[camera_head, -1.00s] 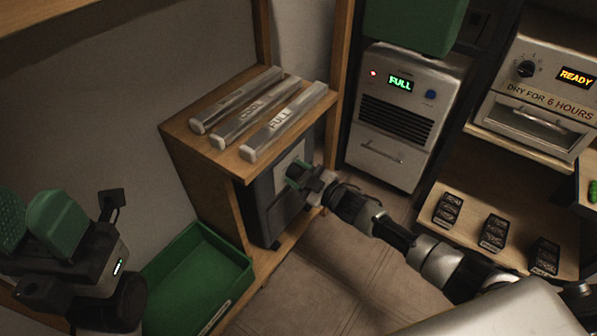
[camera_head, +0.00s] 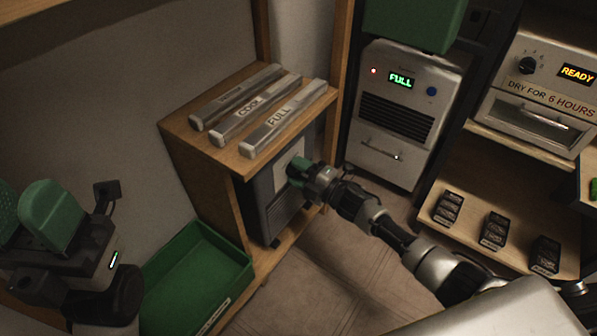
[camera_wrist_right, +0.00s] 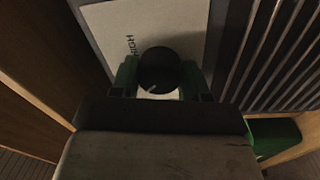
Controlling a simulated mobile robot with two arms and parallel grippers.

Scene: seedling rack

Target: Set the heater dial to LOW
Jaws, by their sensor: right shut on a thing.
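The heater (camera_head: 277,213) is a dark grey box under the wooden shelf, with a pale panel on its front. In the right wrist view the dial (camera_wrist_right: 158,70) is a round black knob with a short white pointer line, on the pale panel (camera_wrist_right: 150,22). The word HIGH shows beside it; other markings are hidden. My right gripper (camera_head: 294,172) is at the panel, and in the right wrist view its green fingers (camera_wrist_right: 158,80) are shut on the dial, one on each side. My left gripper (camera_head: 28,215) has green pads standing apart, away from the heater, with nothing between them.
Several labelled bars (camera_head: 288,118) lie on the wooden shelf top above the heater. A green tray (camera_head: 196,270) sits left of the heater. A dehumidifier-like unit (camera_head: 404,110) reading FULL stands to the right. The floor (camera_head: 335,270) in front is clear.

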